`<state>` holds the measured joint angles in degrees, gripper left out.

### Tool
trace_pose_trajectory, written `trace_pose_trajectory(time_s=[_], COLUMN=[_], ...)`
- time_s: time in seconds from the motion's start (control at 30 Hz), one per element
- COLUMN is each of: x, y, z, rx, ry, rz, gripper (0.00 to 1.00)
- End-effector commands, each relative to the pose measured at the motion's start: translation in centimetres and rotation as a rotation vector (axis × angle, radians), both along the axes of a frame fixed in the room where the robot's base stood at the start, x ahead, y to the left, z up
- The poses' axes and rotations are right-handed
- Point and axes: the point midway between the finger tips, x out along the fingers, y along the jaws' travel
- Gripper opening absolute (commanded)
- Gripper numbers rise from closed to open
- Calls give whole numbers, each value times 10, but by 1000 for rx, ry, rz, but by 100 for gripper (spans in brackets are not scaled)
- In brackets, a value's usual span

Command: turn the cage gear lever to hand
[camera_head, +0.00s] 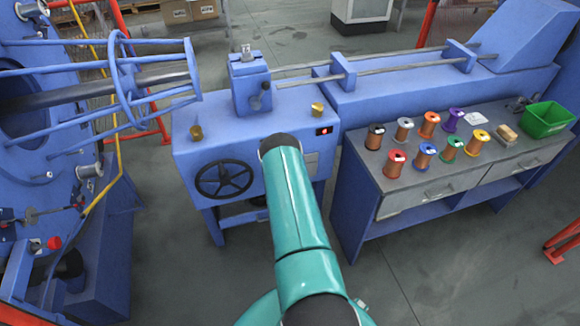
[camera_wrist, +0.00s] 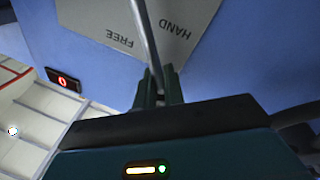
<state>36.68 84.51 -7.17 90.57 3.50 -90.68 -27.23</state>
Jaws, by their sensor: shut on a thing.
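The cage gear lever (camera_wrist: 149,42) is a thin grey metal rod in the wrist view. It crosses a grey label plate (camera_wrist: 192,50) and runs between the printed words FREE and HAND, which appear upside down. My gripper (camera_wrist: 159,92) is shut on the lever, with its dark fingers on either side of the rod. The lever's pivot is out of the wrist view. In the head view my teal arm hides the gripper and the lever; only part of a grey plate (camera_head: 311,164) shows beside the arm, on the blue cabinet front.
A red-lit display (camera_head: 324,131) sits on the cabinet, also visible in the wrist view (camera_wrist: 63,79). A black handwheel (camera_head: 223,179) is left of my arm. A blue bench (camera_head: 362,190) with several spools stands right. The caged rotor (camera_head: 120,75) is left.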

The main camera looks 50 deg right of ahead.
Motion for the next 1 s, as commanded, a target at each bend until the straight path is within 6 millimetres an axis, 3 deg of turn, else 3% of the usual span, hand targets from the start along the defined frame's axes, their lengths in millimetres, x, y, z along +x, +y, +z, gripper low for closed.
trace_pose_trajectory(time_s=[0.03, 0.5, 0.53, 0.6, 1.0], x=[7, 8, 8, 8, 3], y=[3, 5, 6, 6, 7], z=[6, 6, 6, 6, 3], rx=[-19, -31, -31, -30, -26], ry=[-13, -6, -6, -7, 0], rz=[12, 15, 15, 15, 11], gripper=[0, 0, 15, 26, 26])
